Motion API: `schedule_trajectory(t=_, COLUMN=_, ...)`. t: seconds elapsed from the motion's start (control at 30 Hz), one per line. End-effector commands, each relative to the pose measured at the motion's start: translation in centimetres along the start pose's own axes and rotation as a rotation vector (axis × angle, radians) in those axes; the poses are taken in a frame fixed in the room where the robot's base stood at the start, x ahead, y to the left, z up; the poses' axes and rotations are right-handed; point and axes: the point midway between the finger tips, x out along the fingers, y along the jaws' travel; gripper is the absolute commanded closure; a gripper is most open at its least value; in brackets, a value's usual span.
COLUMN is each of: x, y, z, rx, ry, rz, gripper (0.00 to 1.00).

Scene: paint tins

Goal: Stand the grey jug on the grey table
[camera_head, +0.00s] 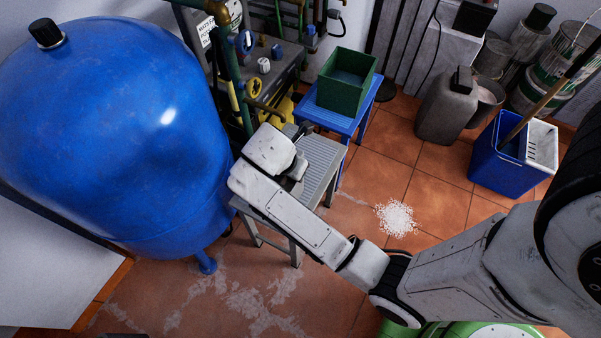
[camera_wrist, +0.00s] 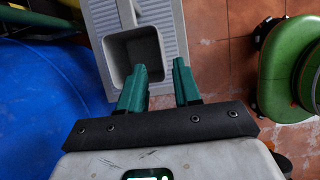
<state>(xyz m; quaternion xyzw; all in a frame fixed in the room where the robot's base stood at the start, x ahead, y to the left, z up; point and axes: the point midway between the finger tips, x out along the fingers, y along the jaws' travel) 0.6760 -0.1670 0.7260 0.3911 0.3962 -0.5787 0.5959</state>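The grey jug (camera_wrist: 133,49) shows in the wrist view from above as an open, square-mouthed container with a pale handle or bar at its far side. It looks upright over the ribbed top of the grey table (camera_wrist: 174,22); whether its base rests there is hidden. My gripper (camera_wrist: 160,68) has two green fingers standing apart. The left finger overlaps the jug's near edge and the right finger is just outside its right side; I see no grip on it. In the head view the grey table (camera_head: 322,160) is partly covered by my arm, and the jug cannot be made out.
A big blue tank (camera_head: 120,130) stands close left of the table. A blue stool (camera_head: 345,122) with a green crate (camera_head: 346,83) is behind it. A blue bucket (camera_head: 495,160) and a grey canister (camera_head: 446,105) stand right. White granules (camera_head: 396,218) lie on open floor.

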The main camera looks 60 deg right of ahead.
Motion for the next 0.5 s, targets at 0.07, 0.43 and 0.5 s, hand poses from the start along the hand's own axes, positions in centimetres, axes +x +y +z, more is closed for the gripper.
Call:
schedule_trajectory(t=0.07, x=-0.1, y=-0.5, z=-0.6, rx=0.045, ry=0.015, rz=0.003, gripper=0.67)
schedule_trajectory(t=0.43, x=-0.9, y=-7.3, z=-5.8, rx=0.801, ry=0.213, rz=-0.036, gripper=0.67)
schedule_trajectory(t=0.5, x=-1.3, y=-8.8, z=-6.6, rx=0.966, ry=0.249, rz=-0.065, gripper=0.67)
